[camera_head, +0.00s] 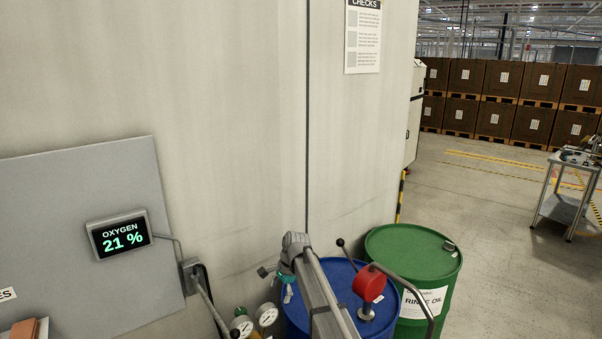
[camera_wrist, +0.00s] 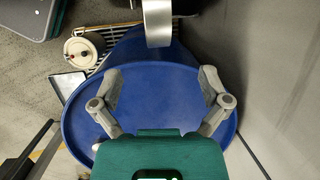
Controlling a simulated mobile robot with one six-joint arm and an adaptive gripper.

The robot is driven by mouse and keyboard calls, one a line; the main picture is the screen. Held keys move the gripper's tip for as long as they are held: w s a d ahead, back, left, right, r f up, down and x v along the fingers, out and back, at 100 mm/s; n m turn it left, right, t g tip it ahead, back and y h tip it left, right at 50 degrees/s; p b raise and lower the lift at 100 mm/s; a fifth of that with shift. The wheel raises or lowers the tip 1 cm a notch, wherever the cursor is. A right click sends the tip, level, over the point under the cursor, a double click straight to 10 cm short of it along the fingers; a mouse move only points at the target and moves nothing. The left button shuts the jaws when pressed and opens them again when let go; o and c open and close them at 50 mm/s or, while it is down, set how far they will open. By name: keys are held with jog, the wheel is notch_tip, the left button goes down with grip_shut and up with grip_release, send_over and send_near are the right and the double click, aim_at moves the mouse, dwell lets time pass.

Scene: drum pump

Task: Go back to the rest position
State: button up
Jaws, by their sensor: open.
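My gripper (camera_wrist: 161,82) shows in the wrist view with its two grey fingers spread apart, open and with nothing between them. Below it is the lid of the blue drum (camera_wrist: 150,108); the distance to the lid is hard to judge. In the head view my arm reaches across the front of the blue drum (camera_head: 343,272), and the gripper's tips are hard to make out. A red hand pump (camera_head: 369,284) with a black-knobbed lever and a grey curved pipe stands at the blue drum.
A green drum (camera_head: 412,262) labelled rinse oil stands right of the blue one. A wall panel holds an oxygen display (camera_head: 120,235) reading 21 %. Gauges (camera_head: 266,315) sit low beside my arm. A metal cart (camera_head: 566,207) stands at right; floor before it is clear.

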jog(key=s+d+f+n+t+h+b, duration=0.1)
jog(key=s+d+n, duration=0.9)
jog(key=s+d, duration=1.4)
notch_tip(320, 180, down, 2)
jog(key=shift+s+d+f+n+h+b, duration=0.15)
jog(key=shift+s+n+h+b, duration=0.35)
jog(key=shift+h, duration=0.6)
jog(key=shift+w, duration=0.1)
